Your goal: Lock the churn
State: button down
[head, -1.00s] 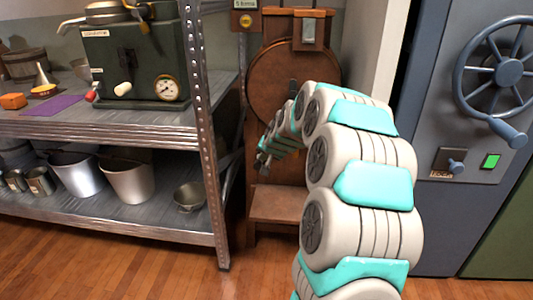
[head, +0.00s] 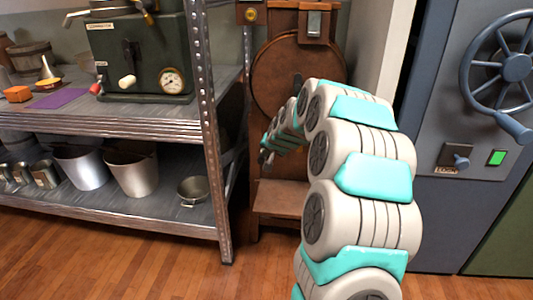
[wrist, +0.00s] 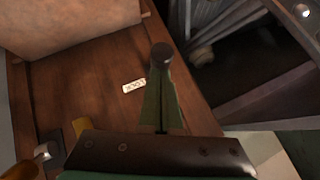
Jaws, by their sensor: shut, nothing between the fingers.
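The churn is the brown wooden unit with a round drum (head: 300,75), in the middle of the head view, partly behind my arm. In the wrist view its wooden panel (wrist: 85,80) fills the left and middle, with a small white label (wrist: 133,86) that appears to read LOCK. My gripper (wrist: 161,62) is shut and empty over the panel, just right of the label. I cannot tell whether it touches the wood. In the head view my gripper (head: 266,156) is small and dark in front of the churn's lower part. A metal-ended part (wrist: 45,152) shows at lower left.
A metal shelf (head: 215,150) with a green machine (head: 142,58) and several pails stands close on the left. A grey cabinet with a handwheel (head: 516,68) stands on the right. Wooden floor (head: 150,262) is clear in front.

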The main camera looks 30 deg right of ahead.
jog(key=shift+s+a+f+b, duration=0.15)
jog(key=shift+f+b, duration=0.25)
jog(key=shift+b, duration=0.25)
jog(key=shift+s+f+t+h+b, duration=0.1)
jog(key=shift+f+t+h+b, duration=0.2)
jog(key=shift+b, duration=0.2)
jog(key=f+t+b, duration=0.1)
jog(key=b, duration=0.1)
jog(key=f+n+t+h+b, duration=0.1)
jog(key=t+b, duration=0.1)
jog(key=b, duration=0.1)
jog(key=f+t+b, duration=0.1)
jog(key=b, duration=0.2)
jog(key=shift+s+a+h, duration=0.25)
jog(key=shift+s+h, duration=0.05)
jog(key=shift+h, duration=0.1)
jog(key=shift+f, duration=0.2)
jog(key=shift+s, duration=0.1)
